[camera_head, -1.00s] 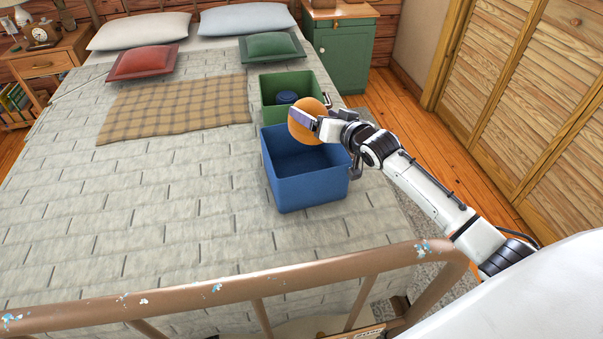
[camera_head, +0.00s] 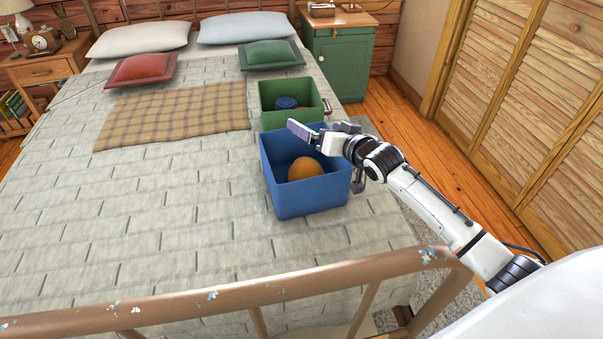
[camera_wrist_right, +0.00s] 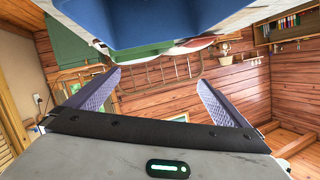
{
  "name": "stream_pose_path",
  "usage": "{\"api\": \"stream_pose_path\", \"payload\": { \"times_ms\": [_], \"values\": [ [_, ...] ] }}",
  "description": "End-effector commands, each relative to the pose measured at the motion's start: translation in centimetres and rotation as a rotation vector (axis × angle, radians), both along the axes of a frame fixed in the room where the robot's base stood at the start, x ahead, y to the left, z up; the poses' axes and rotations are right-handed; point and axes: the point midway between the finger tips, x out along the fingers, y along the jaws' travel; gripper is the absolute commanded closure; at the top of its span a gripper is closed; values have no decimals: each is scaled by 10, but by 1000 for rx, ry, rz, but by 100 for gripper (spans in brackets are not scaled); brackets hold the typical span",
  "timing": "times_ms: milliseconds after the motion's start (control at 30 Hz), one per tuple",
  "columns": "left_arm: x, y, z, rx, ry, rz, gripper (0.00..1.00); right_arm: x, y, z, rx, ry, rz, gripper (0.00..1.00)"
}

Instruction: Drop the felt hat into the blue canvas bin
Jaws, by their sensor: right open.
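The felt hat (camera_head: 305,168), a rounded orange-brown shape, lies inside the blue canvas bin (camera_head: 301,198) on the bed. Its underside is hidden by the bin's front wall. My right gripper (camera_head: 316,132) is open and empty over the bin's back right rim, apart from the hat. In the right wrist view my two gripper fingers (camera_wrist_right: 158,97) are spread with nothing between them, and the blue bin (camera_wrist_right: 140,22) fills the top. My left gripper is out of view.
The metal footboard rail (camera_head: 230,296) crosses the front. A green cabinet (camera_head: 338,58) stands back right.

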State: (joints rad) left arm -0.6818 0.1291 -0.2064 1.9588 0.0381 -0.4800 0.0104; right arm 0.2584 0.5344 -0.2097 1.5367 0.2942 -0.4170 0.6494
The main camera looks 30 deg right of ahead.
Motion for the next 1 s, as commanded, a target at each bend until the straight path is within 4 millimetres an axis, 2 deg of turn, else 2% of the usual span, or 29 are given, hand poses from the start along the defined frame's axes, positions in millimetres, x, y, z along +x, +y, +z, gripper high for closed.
{"api": "stream_pose_path", "payload": {
  "times_ms": [300,500,667,1000],
  "values": [
    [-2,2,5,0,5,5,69,-58,-3,17,-1,1,1,0],
    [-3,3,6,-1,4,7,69,-81,-4,24,-1,-1,0,0],
    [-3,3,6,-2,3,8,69,-87,-4,26,-1,-1,0,0],
    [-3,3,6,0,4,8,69,-87,-5,26,-1,-1,0,0]
  ]
}}
